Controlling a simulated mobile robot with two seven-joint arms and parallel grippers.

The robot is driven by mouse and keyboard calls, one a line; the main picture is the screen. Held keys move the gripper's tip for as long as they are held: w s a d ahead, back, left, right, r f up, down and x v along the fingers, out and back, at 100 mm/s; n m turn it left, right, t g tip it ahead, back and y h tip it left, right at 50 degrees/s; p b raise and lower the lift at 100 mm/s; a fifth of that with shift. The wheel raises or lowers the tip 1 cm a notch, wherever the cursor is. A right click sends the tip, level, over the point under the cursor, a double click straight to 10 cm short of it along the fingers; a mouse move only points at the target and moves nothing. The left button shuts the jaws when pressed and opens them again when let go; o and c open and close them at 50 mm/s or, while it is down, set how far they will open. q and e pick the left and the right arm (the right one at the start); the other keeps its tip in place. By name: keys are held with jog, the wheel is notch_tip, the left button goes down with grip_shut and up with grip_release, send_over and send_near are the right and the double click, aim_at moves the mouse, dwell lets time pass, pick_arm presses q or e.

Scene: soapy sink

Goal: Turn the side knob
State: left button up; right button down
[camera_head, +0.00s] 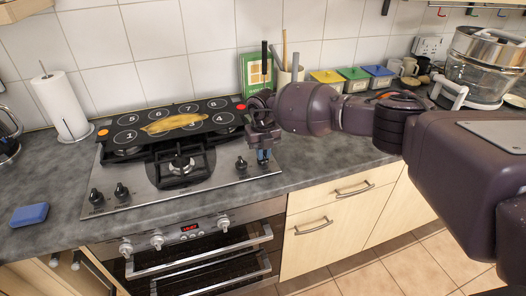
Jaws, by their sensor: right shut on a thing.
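The hob (215,182) is set in the grey worktop, with dark knobs along its front edge. One knob (241,163) stands free just left of my right gripper. Two more knobs (121,191) are at the hob's front left. My right gripper (262,158) points down at the hob's right front corner and is shut on a knob there, which the fingers mostly hide. How far that knob is turned cannot be seen. My left gripper is not in view.
A dark board (160,142) with numbered circles lies across the back of the hob. A paper towel roll (62,105) and a blue sponge (29,214) are at left. Coloured-lid boxes (353,80) stand behind my right arm. The oven front (190,232) has white knobs.

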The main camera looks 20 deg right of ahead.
jog(key=c, duration=1.2)
grip_release()
jog(key=shift+o, duration=0.2)
notch_tip(320, 180, up, 11)
jog(key=shift+f, duration=0.1)
